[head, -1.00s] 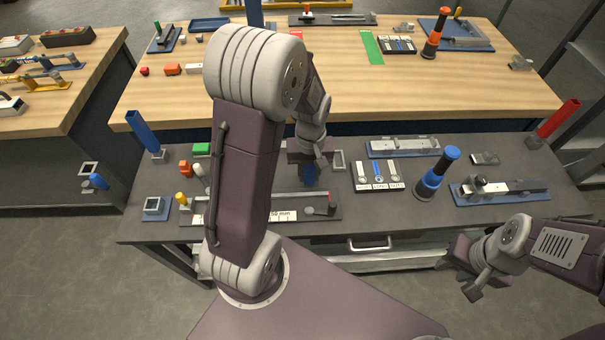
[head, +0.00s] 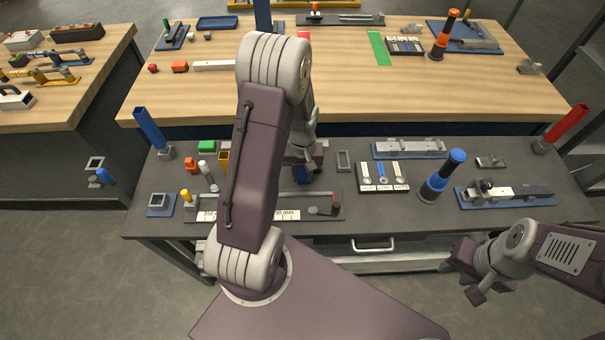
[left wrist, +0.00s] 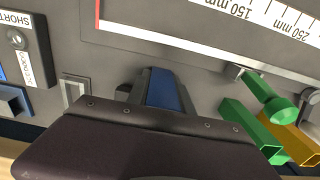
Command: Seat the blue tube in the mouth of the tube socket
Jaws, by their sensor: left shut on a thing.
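My left gripper (head: 301,172) is shut on a blue tube (head: 300,176), held above the dark bench and partly hidden by the gripper. In the left wrist view the blue tube (left wrist: 165,90) shows between dark fingers. A taller blue tube (head: 148,128) leans in a grey holder at the back left corner. My right gripper (head: 460,257) hangs at the front right, its jaws unclear.
A long ruler fixture (head: 280,215) lies below the left gripper. A yellow tube (head: 223,160) and a green piece (head: 207,146) stand to its left. A small grey frame (head: 344,161), a labelled tray (head: 383,176) and a blue-and-black flashlight-like object (head: 442,176) stand right.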

